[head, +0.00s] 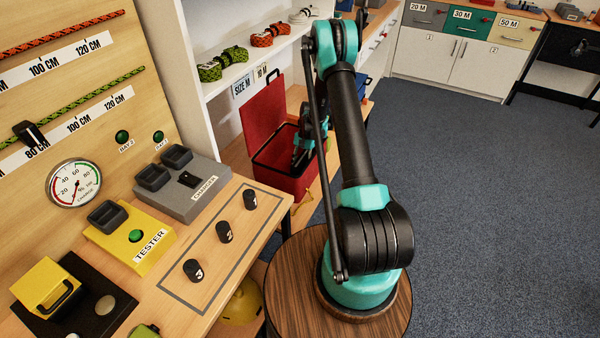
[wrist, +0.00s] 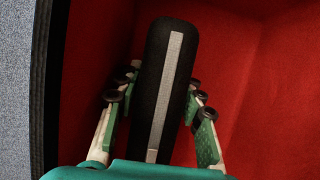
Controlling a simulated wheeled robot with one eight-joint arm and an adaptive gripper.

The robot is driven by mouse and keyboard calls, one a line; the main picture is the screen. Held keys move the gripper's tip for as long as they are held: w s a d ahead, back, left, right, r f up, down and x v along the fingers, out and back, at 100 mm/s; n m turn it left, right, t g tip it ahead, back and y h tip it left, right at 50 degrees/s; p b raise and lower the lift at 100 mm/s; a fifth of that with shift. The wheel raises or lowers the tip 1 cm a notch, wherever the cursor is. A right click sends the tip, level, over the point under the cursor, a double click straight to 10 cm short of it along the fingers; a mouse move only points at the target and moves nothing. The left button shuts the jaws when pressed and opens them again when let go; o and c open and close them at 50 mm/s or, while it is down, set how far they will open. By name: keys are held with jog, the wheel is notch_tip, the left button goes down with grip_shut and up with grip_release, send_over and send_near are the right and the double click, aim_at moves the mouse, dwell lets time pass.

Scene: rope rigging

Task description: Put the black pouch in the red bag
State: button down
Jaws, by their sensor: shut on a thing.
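The red bag (head: 262,125) stands open on a low wooden shelf past the workbench, its lid raised at the back left. In the wrist view its red lining (wrist: 250,70) surrounds my gripper (wrist: 155,100). My gripper is shut on the black pouch (wrist: 152,70), which has a grey stripe along it, and holds it within the bag's opening. I cannot tell whether the pouch touches the bottom. In the head view my gripper (head: 303,150) is at the bag's mouth, partly hidden by my arm, and the pouch cannot be made out there.
The workbench at left holds a yellow tester (head: 130,238), a grey charger (head: 183,190) and several small black cylinders (head: 224,231). Shelves with rope coils (head: 232,57) stand above and behind the bag. The blue carpet (head: 470,200) at right is clear.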

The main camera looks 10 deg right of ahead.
aim_at(303, 156)
jog(key=shift+f, duration=1.15)
jog(key=shift+f, duration=0.1)
jog(key=c, duration=1.2)
grip_release()
jog(key=v, duration=1.2)
jog(key=shift+r, duration=0.2)
